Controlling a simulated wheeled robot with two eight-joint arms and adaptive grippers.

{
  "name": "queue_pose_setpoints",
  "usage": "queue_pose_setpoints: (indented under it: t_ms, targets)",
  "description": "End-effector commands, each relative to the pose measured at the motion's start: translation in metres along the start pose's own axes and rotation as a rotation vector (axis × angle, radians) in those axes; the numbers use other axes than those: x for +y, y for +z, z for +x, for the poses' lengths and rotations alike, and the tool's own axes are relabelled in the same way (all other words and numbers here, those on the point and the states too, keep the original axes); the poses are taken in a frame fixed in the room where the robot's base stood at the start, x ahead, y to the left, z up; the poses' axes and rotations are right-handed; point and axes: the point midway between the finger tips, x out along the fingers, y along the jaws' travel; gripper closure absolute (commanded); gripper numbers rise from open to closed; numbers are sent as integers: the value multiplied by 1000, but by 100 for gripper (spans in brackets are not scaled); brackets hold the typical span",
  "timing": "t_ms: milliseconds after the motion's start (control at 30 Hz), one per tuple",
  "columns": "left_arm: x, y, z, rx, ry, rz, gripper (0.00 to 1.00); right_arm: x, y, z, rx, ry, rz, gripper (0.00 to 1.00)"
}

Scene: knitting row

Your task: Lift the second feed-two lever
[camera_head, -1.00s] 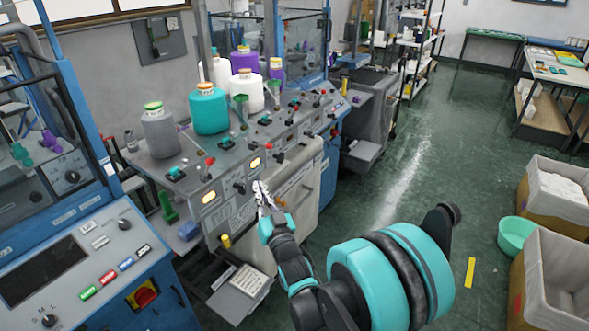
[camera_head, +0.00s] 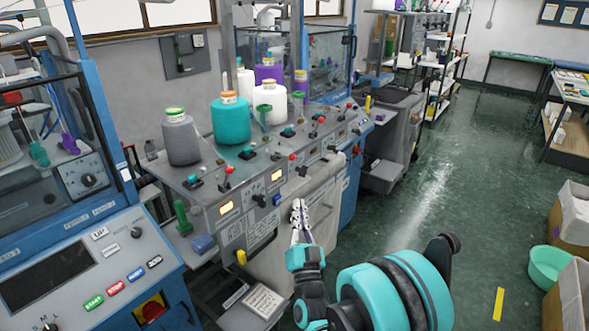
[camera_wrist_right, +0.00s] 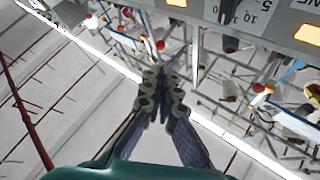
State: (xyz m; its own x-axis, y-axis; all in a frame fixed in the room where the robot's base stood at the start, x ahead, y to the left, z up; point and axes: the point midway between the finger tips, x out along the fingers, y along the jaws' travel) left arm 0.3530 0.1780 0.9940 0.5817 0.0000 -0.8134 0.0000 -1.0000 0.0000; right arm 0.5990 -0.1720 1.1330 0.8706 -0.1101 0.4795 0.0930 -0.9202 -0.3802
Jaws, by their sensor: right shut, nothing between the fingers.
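The machine's control panel (camera_head: 250,192) carries several levers. One red-knobbed lever (camera_head: 228,171) stands near the left lamp. Another red-knobbed lever (camera_head: 292,158) stands to the right of the right lamp. Which one is the second feed-two lever I cannot tell from the labels. My right gripper (camera_head: 298,206) is shut and empty, pointing up in front of the panel's front face, below and apart from the levers. My left gripper is not in view.
Yarn cones, including a teal one (camera_head: 231,121) and a grey one (camera_head: 181,140), stand on the machine top behind the levers. A blue console (camera_head: 90,265) is at the left front. Green floor (camera_head: 440,170) is free to the right.

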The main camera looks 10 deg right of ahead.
Motion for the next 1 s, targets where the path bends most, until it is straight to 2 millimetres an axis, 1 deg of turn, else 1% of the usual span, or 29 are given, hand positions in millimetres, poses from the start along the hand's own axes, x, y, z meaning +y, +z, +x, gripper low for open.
queue_pose_setpoints:
  t_ms: [33,300,400,500,600,700,1000]
  targets:
    - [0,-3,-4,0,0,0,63,0,-2,11,0,1,-2,100]
    - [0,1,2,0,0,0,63,1,1,68,-1,1,0,100]
    - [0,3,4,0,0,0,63,1,1,87,-1,1,-1,100]
    - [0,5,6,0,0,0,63,1,1,102,-1,0,0,100]
    - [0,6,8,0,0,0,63,0,1,112,-1,0,1,100]
    - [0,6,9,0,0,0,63,0,1,118,-1,0,1,100]
    - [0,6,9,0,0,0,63,0,0,120,-1,0,0,100]
